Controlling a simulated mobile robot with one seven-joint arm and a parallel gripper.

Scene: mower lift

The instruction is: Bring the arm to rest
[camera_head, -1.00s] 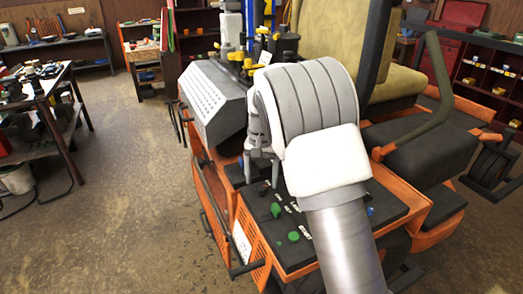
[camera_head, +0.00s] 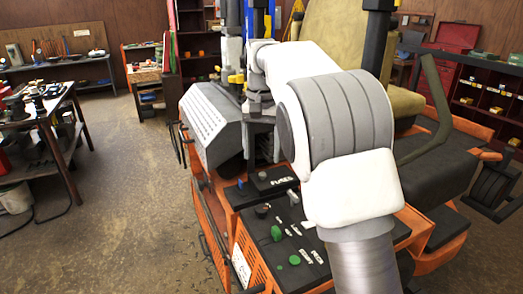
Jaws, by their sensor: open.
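My arm rises from the bottom right of the head view, bends at a large grey-and-white joint (camera_head: 340,120), and reaches away to the upper left. My gripper (camera_head: 260,108) hangs at its far end, above the rear of the orange machine's control panel (camera_head: 280,238). It is open, though its fingers are small and hard to separate from the dark parts behind. I see nothing held in it. My arm hides part of the panel's right side and the seat.
A grey slanted console (camera_head: 208,122) stands left of my gripper, with dark and yellow levers behind it. The tan seat (camera_head: 335,45) and an armrest (camera_head: 438,105) lie to the right. A cluttered workbench (camera_head: 45,125) stands at the left. Open floor lies between bench and machine.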

